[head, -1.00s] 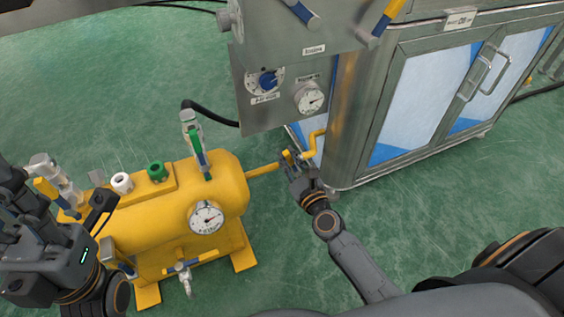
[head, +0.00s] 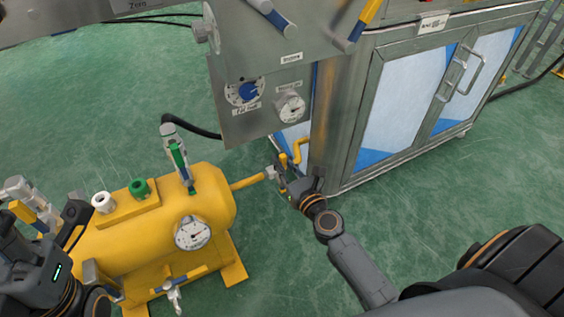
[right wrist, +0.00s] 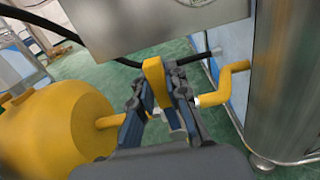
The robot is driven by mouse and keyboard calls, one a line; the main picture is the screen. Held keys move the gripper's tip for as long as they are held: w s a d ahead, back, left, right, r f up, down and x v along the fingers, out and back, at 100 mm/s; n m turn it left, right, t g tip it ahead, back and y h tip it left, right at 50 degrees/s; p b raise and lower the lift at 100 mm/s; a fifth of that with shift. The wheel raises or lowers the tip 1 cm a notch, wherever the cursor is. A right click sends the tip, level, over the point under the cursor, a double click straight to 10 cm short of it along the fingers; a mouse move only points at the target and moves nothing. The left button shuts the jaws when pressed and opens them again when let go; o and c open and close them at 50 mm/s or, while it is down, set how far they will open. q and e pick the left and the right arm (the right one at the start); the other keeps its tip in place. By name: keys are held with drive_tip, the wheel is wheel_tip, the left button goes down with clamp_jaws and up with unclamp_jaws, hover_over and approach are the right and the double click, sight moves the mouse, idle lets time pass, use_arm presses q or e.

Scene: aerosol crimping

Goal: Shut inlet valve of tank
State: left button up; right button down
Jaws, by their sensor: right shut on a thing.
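The yellow tank (head: 150,225) stands on the floor at the left, and its end also shows in the right wrist view (right wrist: 65,125). A yellow pipe (head: 248,181) runs from its right end to a small silver valve (head: 271,173) beside the steel machine. The valve's yellow handle (right wrist: 154,82) stands between the fingers of my right gripper (right wrist: 160,95), which is shut on it. In the head view my right gripper (head: 284,183) is at this valve and hides most of the handle. My left gripper (head: 62,222) is at the left edge by the tank; its fingers are unclear.
The steel machine (head: 335,120) with glass doors stands close behind and right of my right gripper. A bent yellow pipe (head: 301,152) joins it near the valve. A green-handled valve (head: 178,160) and a gauge (head: 192,233) are on the tank. Green floor is free in front.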

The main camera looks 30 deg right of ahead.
drive_tip(key=shift+d+f, duration=0.1)
drive_tip(key=c, duration=1.3)
unclamp_jaws()
drive_tip(key=shift+s, duration=0.1)
drive_tip(key=s, duration=1.2)
drive_tip(key=shift+d, duration=0.2)
